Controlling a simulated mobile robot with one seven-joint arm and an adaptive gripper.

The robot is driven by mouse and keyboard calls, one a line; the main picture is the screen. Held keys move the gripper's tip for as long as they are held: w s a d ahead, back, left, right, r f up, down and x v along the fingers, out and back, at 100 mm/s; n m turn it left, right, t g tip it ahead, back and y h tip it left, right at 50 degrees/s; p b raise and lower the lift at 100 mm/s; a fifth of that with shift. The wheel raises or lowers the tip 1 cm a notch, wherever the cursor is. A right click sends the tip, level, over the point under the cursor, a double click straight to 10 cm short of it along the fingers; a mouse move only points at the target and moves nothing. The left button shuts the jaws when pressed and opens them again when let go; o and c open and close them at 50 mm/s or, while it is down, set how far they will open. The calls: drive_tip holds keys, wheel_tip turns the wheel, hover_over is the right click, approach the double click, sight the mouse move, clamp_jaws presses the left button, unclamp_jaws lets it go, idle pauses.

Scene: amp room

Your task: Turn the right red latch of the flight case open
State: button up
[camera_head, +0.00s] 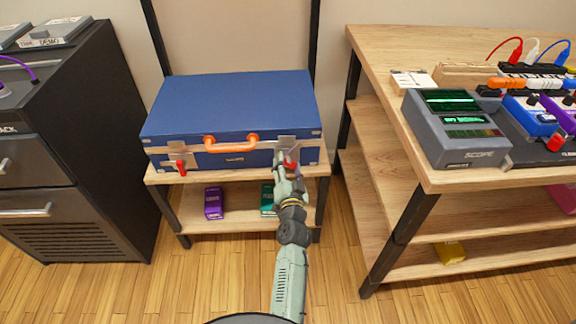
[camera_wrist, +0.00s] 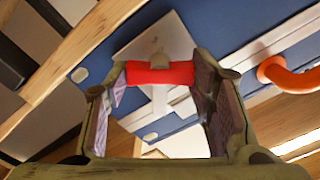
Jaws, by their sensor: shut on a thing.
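The blue flight case (camera_head: 230,110) lies closed on a small wooden shelf, with an orange handle (camera_head: 231,144) on its front. The right red latch (camera_head: 290,165) is on the front's right side, partly hidden by my gripper in the head view. In the wrist view the red latch (camera_wrist: 160,74) lies crosswise between the fingers of my gripper (camera_wrist: 160,88), in front of a metal plate. My gripper (camera_head: 285,168) is shut on it. The left red latch (camera_head: 181,168) hangs down on the case's left side.
A purple box (camera_head: 213,203) and a green box (camera_head: 268,199) stand on the shelf below. A dark drawer cabinet (camera_head: 70,150) is at left. A wooden table (camera_head: 440,178) with a grey scope (camera_head: 455,128) and pedals is at right.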

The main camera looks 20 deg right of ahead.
drive_tip(key=m+p, duration=0.1)
drive_tip(key=m, duration=0.4)
drive_tip(key=shift+m, duration=0.4)
drive_tip(key=m, duration=0.4)
drive_tip(key=shift+m+p, duration=0.4)
drive_tip(key=o, duration=1.2)
drive_tip(key=shift+f, duration=0.1)
drive_tip(key=shift+c, duration=0.2)
